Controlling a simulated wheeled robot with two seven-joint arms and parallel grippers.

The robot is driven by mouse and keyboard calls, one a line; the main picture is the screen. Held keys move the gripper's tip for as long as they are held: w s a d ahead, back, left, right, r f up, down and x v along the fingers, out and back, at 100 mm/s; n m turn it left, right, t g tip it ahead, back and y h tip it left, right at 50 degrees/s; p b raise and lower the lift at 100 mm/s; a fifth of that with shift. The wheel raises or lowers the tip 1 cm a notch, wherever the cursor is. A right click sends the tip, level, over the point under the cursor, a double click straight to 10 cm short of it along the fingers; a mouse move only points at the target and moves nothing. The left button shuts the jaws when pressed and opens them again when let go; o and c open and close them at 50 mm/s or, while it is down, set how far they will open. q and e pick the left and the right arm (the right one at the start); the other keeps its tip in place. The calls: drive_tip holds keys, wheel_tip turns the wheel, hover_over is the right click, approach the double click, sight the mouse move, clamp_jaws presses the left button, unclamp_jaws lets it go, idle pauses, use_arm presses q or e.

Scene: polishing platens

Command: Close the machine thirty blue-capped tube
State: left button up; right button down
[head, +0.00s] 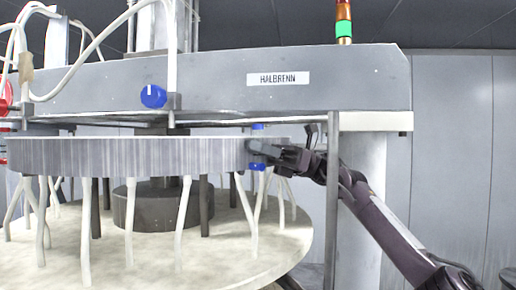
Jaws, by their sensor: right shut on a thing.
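My right gripper (262,148) reaches in from the right to the right-hand rim of the grey round platen (130,155). It is shut on a blue part (257,167), which shows just below the jaws, with more blue just above the rim; the jaws hide most of it. Another blue cap (153,96) sits on a white tube (171,50) at the front of the machine housing. The machine's grey housing (220,85) carries a label reading HALBRENN (278,79). My left gripper is out of view.
Several pale tubes (128,225) hang from the platen down to the wide round lower plate (160,265). A thin grey post (332,200) stands right by my right arm. A signal light (343,28) tops the housing, its green segment lit. Wall panels (450,150) stand behind.

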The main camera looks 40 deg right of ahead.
drive_tip(key=c, duration=1.6)
unclamp_jaws()
drive_tip(key=shift+o, duration=0.2)
drive_tip(key=shift+d+f+m+y, duration=0.15)
drive_tip(key=shift+m+y, duration=0.15)
drive_tip(key=shift+y, duration=0.2)
